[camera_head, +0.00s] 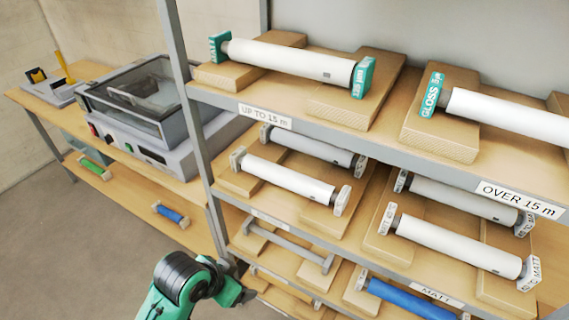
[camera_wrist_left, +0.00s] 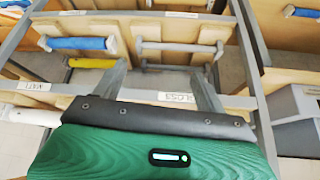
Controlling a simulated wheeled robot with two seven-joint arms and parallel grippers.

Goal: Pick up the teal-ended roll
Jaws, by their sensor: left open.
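A white roll (camera_head: 290,60) with teal end blocks lies on wooden cradles at the left of the top shelf. Another white roll (camera_head: 510,118) with a teal end block reading GLOSS lies at the right of that shelf; its far end is cut off. My left arm rises from the bottom of the head view, and its gripper (camera_head: 242,294) is low, in front of the lower shelves, well below the teal-ended rolls. In the left wrist view the left gripper (camera_wrist_left: 163,78) is open, its two grey fingers apart with nothing between them. My right gripper is not in view.
Shelf labels read UP TO 15 m (camera_head: 265,117) and OVER 15 m (camera_head: 519,197). White-ended rolls (camera_head: 290,180) fill the middle shelf. A blue roll (camera_head: 408,299) lies lower. The laminator (camera_head: 150,110) stands on a bench at left. Open floor lies front left.

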